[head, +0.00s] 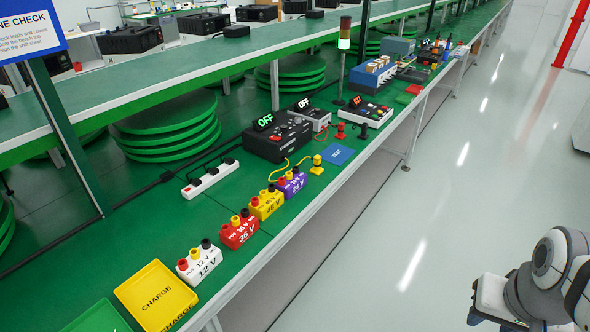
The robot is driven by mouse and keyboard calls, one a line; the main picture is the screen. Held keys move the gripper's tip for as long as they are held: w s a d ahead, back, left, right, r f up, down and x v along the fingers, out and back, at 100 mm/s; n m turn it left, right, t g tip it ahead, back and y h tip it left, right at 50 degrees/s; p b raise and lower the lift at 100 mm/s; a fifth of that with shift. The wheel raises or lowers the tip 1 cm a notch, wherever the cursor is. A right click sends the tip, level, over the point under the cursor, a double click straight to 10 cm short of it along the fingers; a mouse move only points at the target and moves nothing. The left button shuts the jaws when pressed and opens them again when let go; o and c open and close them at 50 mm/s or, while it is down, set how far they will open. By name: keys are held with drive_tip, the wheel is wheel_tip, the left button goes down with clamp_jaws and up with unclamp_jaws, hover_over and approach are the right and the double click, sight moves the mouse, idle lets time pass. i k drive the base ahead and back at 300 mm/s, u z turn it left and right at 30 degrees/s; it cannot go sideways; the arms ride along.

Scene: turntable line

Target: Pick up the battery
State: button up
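Several battery-like blocks with labels and coloured terminals stand in a row on the green bench. The white block (199,266) reads 12 V and is nearest. Behind it are a red block (239,234) reading 36 V, a yellow block (266,207) that seems to read 48 V, and a purple block (292,186) whose label is hard to read. A yellow lead runs near the yellow and purple blocks. Part of my arm shows at the lower right, over the floor and well apart from the blocks. I cannot see my gripper's fingers.
A yellow CHARGE tray (156,297) lies in front of the white block. A power strip (211,179) lies to the left of the row. A black OFF instrument (278,136) stands behind. The floor (440,190) right of the bench is clear.

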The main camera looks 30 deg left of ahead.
sight(242, 226)
drive_tip(key=u, duration=1.6)
